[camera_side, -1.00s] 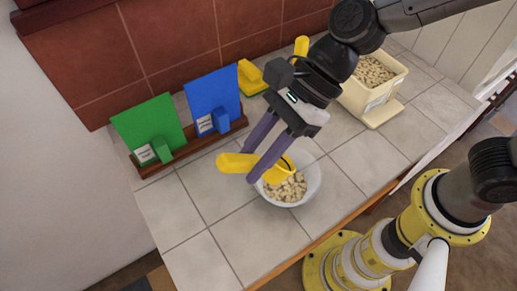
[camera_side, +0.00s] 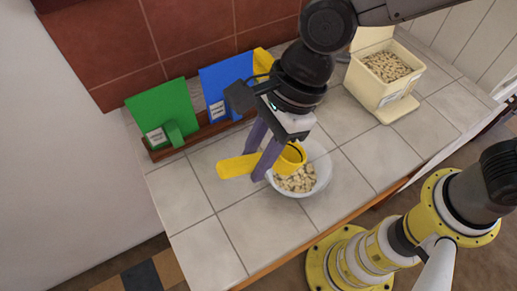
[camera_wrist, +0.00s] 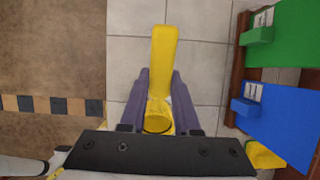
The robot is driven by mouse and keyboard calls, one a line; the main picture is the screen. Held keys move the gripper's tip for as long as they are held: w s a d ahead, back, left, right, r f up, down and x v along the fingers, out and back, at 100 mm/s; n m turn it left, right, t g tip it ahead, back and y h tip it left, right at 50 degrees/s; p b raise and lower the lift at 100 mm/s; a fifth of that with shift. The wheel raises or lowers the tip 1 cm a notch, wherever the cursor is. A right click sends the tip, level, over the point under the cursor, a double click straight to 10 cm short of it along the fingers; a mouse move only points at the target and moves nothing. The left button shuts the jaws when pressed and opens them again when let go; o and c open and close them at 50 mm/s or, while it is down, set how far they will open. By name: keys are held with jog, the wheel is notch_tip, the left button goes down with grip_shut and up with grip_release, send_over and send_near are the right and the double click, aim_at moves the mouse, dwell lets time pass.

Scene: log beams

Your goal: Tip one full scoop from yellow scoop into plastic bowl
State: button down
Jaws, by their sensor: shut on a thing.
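The yellow scoop (camera_side: 238,167) is held by my gripper (camera_side: 262,172), which is shut on its handle. The scoop's cup (camera_side: 292,157) is over the left-back part of the white bowl (camera_side: 325,168). Pale chunky pieces (camera_side: 297,180) lie in the bowl. The inside of the cup is dark and I cannot tell whether it holds anything. In the wrist view the scoop handle (camera_wrist: 164,60) points up the picture between my gripper's fingers (camera_wrist: 160,98), and the bowl is hidden.
A cream bin (camera_side: 387,75) of similar pieces stands open at the back right. A green panel (camera_side: 163,112) and a blue panel (camera_side: 228,82) stand in a wooden rack by the wall. A yellow panel (camera_side: 262,62) stands beside them. The front-left tiles are clear.

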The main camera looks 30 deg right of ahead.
jog(key=shift+a+f+h, duration=0.25)
jog(key=shift+f+h, duration=0.2)
jog(key=shift+h, duration=0.25)
jog(key=shift+a+f+h, duration=0.2)
jog(key=shift+f+h, duration=1.15)
jog(key=shift+h, duration=0.25)
